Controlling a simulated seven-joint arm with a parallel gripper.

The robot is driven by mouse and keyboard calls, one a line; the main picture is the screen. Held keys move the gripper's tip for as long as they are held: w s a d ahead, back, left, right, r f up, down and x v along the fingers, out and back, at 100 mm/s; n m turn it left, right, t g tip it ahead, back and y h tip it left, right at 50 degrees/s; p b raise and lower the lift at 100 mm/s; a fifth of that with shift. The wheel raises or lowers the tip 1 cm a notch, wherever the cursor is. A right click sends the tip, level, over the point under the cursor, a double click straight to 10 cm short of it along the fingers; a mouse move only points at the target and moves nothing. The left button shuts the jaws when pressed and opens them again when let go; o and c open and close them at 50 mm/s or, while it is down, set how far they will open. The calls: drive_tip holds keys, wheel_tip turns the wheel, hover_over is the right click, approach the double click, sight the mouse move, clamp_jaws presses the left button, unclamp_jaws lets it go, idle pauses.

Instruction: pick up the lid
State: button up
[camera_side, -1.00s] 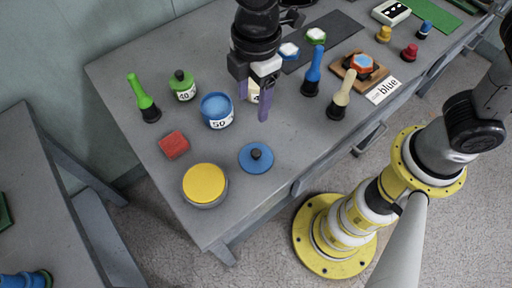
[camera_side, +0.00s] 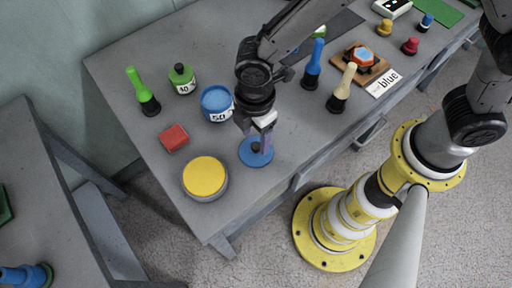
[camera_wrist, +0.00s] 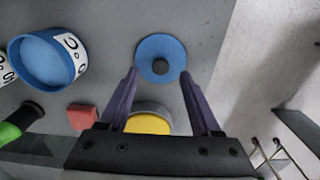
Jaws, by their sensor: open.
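The lid (camera_side: 252,157) is a flat blue disc with a dark knob, lying on the grey table near its front edge. It also shows in the wrist view (camera_wrist: 150,52), with its knob ahead of and between my fingertips. My gripper (camera_side: 262,142) is open, with purple fingers, and hangs over the lid in the side view. In the wrist view my gripper (camera_wrist: 161,72) has nothing between its fingers. Part of the lid is hidden behind a finger in the side view, and whether they touch is unclear.
A blue pot (camera_side: 217,103) marked 50 stands behind and left of the lid. A yellow-topped round thing (camera_side: 205,177) and a red block (camera_side: 174,137) are to the left. The table's front edge (camera_side: 255,208) is close. Bare table surrounds the lid.

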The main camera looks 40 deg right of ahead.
sight(256, 146)
drive_tip(key=shift+f, duration=1.55)
drive_tip(key=shift+c, duration=0.2)
clamp_jaws()
